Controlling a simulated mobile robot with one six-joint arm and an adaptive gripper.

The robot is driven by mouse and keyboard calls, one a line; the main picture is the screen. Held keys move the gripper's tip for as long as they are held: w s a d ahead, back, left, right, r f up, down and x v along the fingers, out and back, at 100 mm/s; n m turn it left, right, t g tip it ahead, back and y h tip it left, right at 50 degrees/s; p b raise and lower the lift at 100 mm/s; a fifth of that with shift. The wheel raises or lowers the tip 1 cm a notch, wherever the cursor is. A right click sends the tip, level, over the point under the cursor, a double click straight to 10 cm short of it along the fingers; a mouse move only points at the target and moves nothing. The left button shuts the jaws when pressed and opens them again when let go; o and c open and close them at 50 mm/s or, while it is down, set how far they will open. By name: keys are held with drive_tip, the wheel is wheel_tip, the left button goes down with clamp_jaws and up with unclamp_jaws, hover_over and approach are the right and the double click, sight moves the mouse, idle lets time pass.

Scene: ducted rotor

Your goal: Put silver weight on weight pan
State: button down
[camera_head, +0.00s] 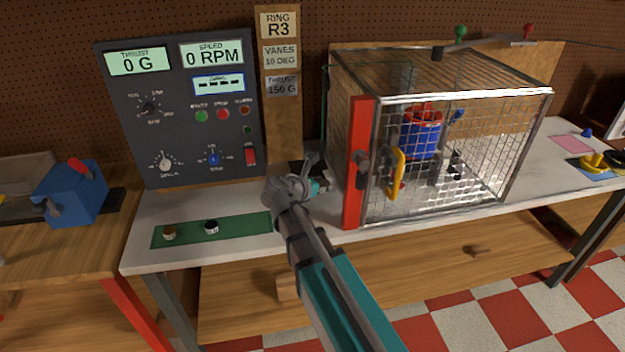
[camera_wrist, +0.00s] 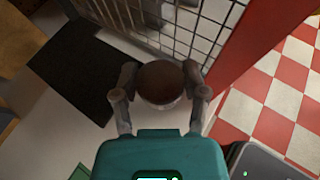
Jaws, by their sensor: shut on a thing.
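My gripper (camera_wrist: 160,98) is shut on a round, short weight (camera_wrist: 161,83), held between its two fingers in the wrist view. Its top looks brownish there and its lower side paler; I take it to be the silver weight. In the head view my gripper (camera_head: 316,185) is over the white bench, between the control panel and the cage, and the held weight cannot be made out. The weight pan is not clearly identifiable in either view.
A green strip (camera_head: 190,232) holds a brass-coloured weight (camera_head: 169,232) and a black-topped weight (camera_head: 211,227). The wire cage (camera_head: 480,185) with its red post (camera_head: 357,190) stands close right of my gripper. A dark flat patch (camera_wrist: 85,75) lies left of the weight in the wrist view.

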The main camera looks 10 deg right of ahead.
drive_tip(key=shift+d, duration=0.15)
drive_tip(key=shift+r, duration=0.1)
drive_tip(key=shift+r+p, duration=0.25)
drive_tip(key=shift+p, duration=0.15)
drive_tip(key=s+a+r+p, duration=0.2)
drive_tip(key=a+r+p, duration=0.3)
drive_tip(key=r+p, duration=0.2)
drive_tip(key=shift+s+a+r, duration=0.2)
drive_tip(key=shift+s, duration=0.15)
